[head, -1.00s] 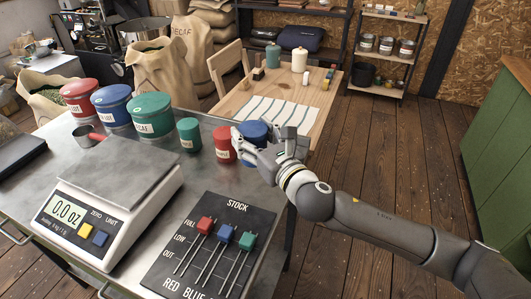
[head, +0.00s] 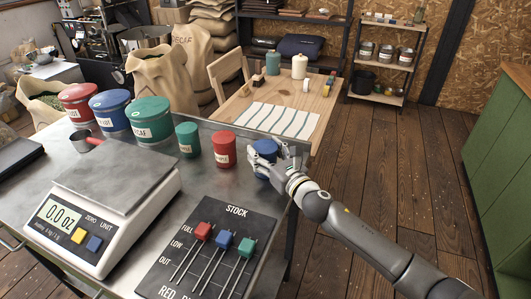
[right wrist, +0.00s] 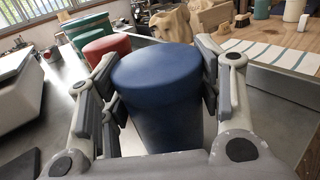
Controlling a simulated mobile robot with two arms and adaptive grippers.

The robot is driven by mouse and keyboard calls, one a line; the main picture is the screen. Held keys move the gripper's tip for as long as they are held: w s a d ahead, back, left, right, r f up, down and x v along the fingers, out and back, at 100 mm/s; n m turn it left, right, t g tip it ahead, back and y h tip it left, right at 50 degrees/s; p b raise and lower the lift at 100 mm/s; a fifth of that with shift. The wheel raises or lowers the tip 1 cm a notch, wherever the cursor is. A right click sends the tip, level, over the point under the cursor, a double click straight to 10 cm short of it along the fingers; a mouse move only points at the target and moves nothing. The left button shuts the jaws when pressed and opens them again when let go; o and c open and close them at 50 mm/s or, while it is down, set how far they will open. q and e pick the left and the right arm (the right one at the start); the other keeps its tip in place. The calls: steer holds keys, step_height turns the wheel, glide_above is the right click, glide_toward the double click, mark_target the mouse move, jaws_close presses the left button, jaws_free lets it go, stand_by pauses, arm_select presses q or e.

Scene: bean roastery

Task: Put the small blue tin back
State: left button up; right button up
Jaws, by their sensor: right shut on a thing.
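The small blue tin (head: 263,170) is at the right end of the row of small tins, near the right edge of the metal table. My right gripper (head: 266,152) is shut on it from the right. In the right wrist view the blue tin (right wrist: 158,90) stands upright between the two fingers, lid up. Its foot is hidden, so I cannot tell whether it touches the table. The small red tin (head: 224,148) stands to its left with a gap, and the small green tin (head: 188,140) is further left. My left gripper is not in view.
Large red (head: 80,105), blue (head: 110,109) and green (head: 149,119) tins stand at the table's back left. A scale (head: 104,205) and a STOCK slider board (head: 208,250) take up the front. A wooden table (head: 235,105) with a striped cloth (head: 278,120) is behind.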

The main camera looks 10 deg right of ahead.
steer(key=shift+r, duration=0.1)
steer(key=shift+f, duration=0.2)
steer(key=o, duration=1.2)
steer(key=shift+r, duration=0.35)
steer(key=v, duration=0.5)
steer(key=b+v, duration=0.1)
steer(key=v, duration=0.5)
steer(key=shift+s+d+f, duration=0.1)
steer(key=shift+f, duration=0.1)
steer(key=shift+s+d, duration=0.15)
steer(key=shift+s, duration=0.3)
